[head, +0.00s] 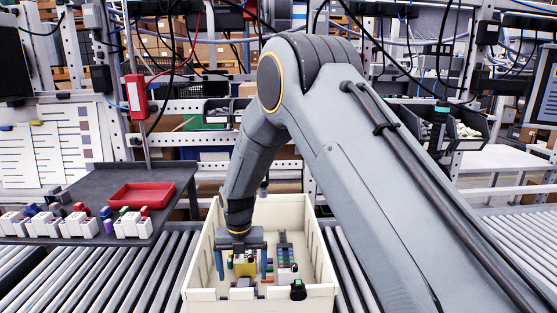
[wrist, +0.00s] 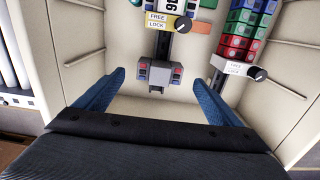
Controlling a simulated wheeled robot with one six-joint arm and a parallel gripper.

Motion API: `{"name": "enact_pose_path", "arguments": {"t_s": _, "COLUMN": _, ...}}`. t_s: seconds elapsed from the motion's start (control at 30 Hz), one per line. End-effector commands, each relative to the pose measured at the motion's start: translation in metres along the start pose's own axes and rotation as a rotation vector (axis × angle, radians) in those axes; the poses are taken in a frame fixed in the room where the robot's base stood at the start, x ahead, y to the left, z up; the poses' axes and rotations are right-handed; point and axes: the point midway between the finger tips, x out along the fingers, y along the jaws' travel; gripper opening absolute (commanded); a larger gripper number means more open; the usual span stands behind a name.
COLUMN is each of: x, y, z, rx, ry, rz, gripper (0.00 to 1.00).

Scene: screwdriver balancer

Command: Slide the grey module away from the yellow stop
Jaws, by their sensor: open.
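The grey module (wrist: 160,75) is a small block with red and blue squares on its face. It sits on a dark rail in the wrist view, a short gap nearer to me than the yellow stop (wrist: 168,20), which has a FREE/LOCK label and a dark knob. My gripper (wrist: 158,78) is open, one blue finger on each side of the module, with space between each finger and it. In the head view my gripper (head: 242,278) reaches down into the cream bin, with yellow between its fingers. I cannot tell the finger height from the module.
A second rail to the right carries green, blue and red blocks and a white FREE/LOCK stop (wrist: 238,68) with a black knob. The cream bin's walls (head: 324,270) surround both rails. A grey table (head: 80,190) with a red tray (head: 141,196) stands left of the bin.

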Motion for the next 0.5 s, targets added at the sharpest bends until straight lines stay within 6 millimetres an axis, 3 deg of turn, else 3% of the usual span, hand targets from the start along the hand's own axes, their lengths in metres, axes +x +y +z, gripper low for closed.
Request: {"name": "enact_pose_path", "arguments": {"t_s": 0.5, "x": -0.068, "y": 0.000, "z": 0.004, "rx": 0.000, "ry": 0.000, "rz": 0.000, "gripper": 0.89}}
